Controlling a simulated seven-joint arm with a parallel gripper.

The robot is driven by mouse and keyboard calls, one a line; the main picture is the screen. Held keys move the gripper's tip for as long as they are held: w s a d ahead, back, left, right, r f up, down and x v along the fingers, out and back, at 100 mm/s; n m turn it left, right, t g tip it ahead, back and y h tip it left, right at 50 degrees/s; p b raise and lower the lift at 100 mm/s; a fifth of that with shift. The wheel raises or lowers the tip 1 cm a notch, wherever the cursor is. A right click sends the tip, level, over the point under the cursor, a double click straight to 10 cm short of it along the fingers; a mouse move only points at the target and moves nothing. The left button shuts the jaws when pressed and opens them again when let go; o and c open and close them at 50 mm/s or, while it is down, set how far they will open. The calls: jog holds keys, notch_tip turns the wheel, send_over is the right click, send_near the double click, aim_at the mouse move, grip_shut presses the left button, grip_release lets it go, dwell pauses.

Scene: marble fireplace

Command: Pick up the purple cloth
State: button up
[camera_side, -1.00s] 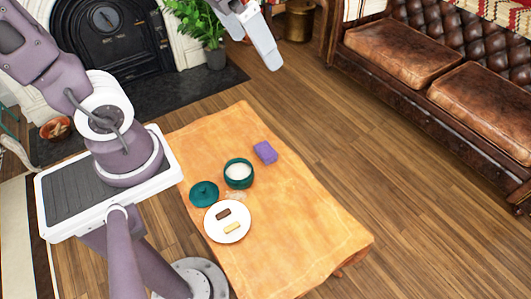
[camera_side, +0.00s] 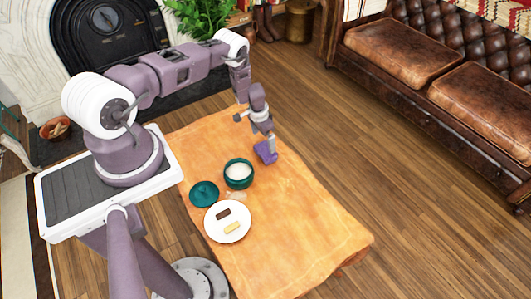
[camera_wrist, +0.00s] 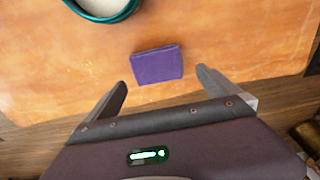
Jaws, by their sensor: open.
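The purple cloth (camera_side: 265,155), a small folded block, lies on the orange table (camera_side: 300,225) near its right edge in the side view. It shows whole in the wrist view (camera_wrist: 158,65). My gripper (camera_side: 269,145) is over the cloth in the side view, fingers pointing down. In the wrist view my gripper (camera_wrist: 160,82) is open and the cloth lies just ahead of the gap between the two fingers, not gripped. Whether a finger touches the cloth cannot be told.
A teal bowl (camera_side: 239,183) with white contents stands left of the cloth, its rim also in the wrist view (camera_wrist: 128,15). A teal lid (camera_side: 204,194) and a white plate (camera_side: 228,236) with a brown and a pale piece lie nearer. The table's front right is clear.

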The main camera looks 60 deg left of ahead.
aim_at(265, 149)
jog(key=f, duration=0.5)
jog(key=shift+w+d+f, duration=0.2)
jog(key=shift+w+f, duration=0.1)
jog(key=shift+f, duration=0.1)
jog(key=shift+c, duration=0.4)
jog(key=c, duration=1)
notch_tip(265, 149, up, 10)
